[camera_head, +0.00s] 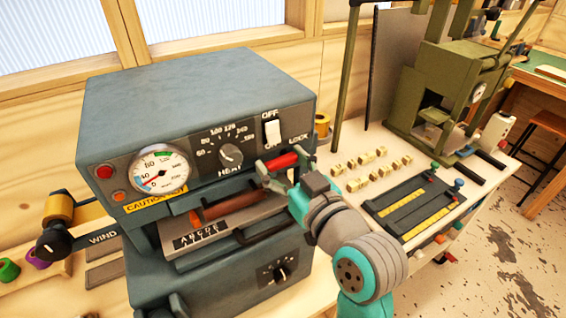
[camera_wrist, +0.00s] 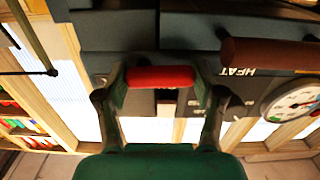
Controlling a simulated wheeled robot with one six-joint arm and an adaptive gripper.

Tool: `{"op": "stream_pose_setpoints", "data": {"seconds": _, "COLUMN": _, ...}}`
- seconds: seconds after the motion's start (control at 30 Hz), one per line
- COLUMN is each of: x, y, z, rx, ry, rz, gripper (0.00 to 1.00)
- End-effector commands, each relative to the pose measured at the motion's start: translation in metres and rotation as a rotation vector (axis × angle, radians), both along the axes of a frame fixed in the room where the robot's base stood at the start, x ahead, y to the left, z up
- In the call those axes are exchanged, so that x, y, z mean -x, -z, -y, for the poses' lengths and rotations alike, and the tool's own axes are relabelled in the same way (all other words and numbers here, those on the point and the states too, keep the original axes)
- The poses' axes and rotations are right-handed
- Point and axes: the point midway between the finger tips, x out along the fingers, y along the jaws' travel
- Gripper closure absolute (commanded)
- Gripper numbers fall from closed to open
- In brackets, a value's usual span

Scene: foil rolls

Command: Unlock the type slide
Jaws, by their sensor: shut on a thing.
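The grey-blue foil press (camera_head: 190,85) stands on the bench. A red lock handle (camera_head: 283,161) sticks out at its front right, under the printed LOCK label. My gripper (camera_head: 277,168) is at this handle, and its fingers are shut on it. In the wrist view, the red handle (camera_wrist: 160,76) lies level between the two fingers of my gripper (camera_wrist: 161,80). The type slide (camera_head: 200,237), with a plate of letters, sits in the front of the press below a brown handle (camera_head: 230,206). My arm hides part of the press's right side.
Several brass type blocks (camera_head: 381,153) stand on the bench at the right, behind a dark tray (camera_head: 425,202). A green hand press (camera_head: 450,85) stands further back. A foil roll on the WIND arm (camera_head: 62,208) juts out at the left.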

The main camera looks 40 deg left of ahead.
Motion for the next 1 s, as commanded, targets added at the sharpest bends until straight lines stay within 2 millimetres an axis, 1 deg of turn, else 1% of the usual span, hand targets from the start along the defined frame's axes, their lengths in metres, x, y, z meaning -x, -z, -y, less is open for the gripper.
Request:
{"op": "stream_pose_setpoints", "data": {"seconds": 0.17, "x": -0.0002, "y": -0.0007, "z": 0.0, "rx": -0.024, "ry": 0.0, "rz": -0.061, "gripper": 0.66}}
{"op": "stream_pose_setpoints", "data": {"seconds": 0.43, "x": -0.0002, "y": -0.0007, "z": 0.0, "rx": -0.025, "ry": 0.0, "rz": -0.064, "gripper": 0.66}}
{"op": "stream_pose_setpoints", "data": {"seconds": 0.47, "x": -0.0002, "y": -0.0007, "z": 0.0001, "rx": -0.025, "ry": 0.0, "rz": -0.064, "gripper": 0.24}}
{"op": "stream_pose_setpoints", "data": {"seconds": 0.5, "x": -0.0002, "y": -0.0007, "z": 0.0001, "rx": -0.025, "ry": 0.0, "rz": -0.064, "gripper": 0.14}}
{"op": "stream_pose_setpoints", "data": {"seconds": 0.53, "x": -0.0002, "y": -0.0007, "z": 0.0001, "rx": -0.025, "ry": 0.0, "rz": -0.064, "gripper": 0.07}}
{"op": "stream_pose_setpoints", "data": {"seconds": 0.87, "x": 0.0, "y": -0.0009, "z": 0.0004, "rx": -0.025, "ry": 0.0, "rz": -0.063, "gripper": 0.06}}
{"op": "stream_pose_setpoints", "data": {"seconds": 1.0, "x": 0.0028, "y": -0.001, "z": 0.0079, "rx": -0.026, "ry": 0.001, "rz": -0.063, "gripper": 0.06}}
